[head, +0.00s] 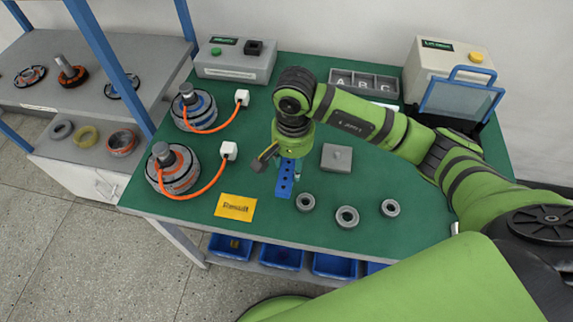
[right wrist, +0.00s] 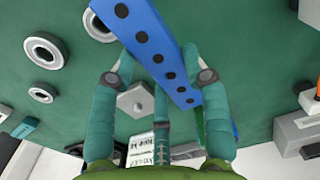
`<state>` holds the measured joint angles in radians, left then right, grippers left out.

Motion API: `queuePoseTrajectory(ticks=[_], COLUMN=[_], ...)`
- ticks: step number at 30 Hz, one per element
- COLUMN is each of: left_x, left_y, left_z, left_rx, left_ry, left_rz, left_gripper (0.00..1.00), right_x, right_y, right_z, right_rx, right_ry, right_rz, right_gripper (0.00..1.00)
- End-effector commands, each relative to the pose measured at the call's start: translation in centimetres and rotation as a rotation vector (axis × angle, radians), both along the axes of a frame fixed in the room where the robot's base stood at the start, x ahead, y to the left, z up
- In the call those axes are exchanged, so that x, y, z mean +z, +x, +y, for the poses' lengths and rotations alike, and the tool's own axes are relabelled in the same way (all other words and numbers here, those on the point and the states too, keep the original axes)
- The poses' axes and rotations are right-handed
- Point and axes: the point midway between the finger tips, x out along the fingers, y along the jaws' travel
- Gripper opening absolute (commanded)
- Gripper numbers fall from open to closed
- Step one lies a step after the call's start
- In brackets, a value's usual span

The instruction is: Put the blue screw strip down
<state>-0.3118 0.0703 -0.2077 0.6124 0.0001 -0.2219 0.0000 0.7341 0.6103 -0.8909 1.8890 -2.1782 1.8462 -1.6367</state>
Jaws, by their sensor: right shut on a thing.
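The blue screw strip (head: 285,178) is a flat bar with a row of dark holes. It hangs below my right gripper (head: 284,164) over the green table, with its lower end toward the front edge. In the right wrist view the strip (right wrist: 152,45) runs diagonally between the teal fingers, and my right gripper (right wrist: 158,78) is shut on it. Whether the strip touches the table is hard to tell. My left gripper is not in view.
The green table (head: 265,225) holds three grey rings (head: 346,217), a grey block (head: 337,158), a yellow "Result" card (head: 235,207) and two hub motors with orange cables (head: 172,170). Lettered bins (head: 363,85) and two machines stand at the back.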

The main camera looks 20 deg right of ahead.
Motion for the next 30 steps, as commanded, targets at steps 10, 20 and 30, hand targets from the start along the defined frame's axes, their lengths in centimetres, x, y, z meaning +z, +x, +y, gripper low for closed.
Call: queuePoseTrajectory(ticks=[10, 20, 30], left_x=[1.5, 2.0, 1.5], left_y=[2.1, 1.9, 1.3], left_z=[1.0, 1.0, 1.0], left_rx=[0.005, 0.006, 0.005], left_ry=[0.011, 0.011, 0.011], left_rz=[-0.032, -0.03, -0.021], left_gripper=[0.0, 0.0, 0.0], right_x=[-2.9, -5.2, -5.5], right_y=[0.8, 1.1, 1.0], right_z=[1.6, 1.5, 1.5], right_rx=[-0.001, 0.0, 0.001], right_ry=[-0.001, 0.0, -0.001], right_rz=[0.006, -0.001, -0.001], right_gripper=[0.07, 0.07, 0.71])
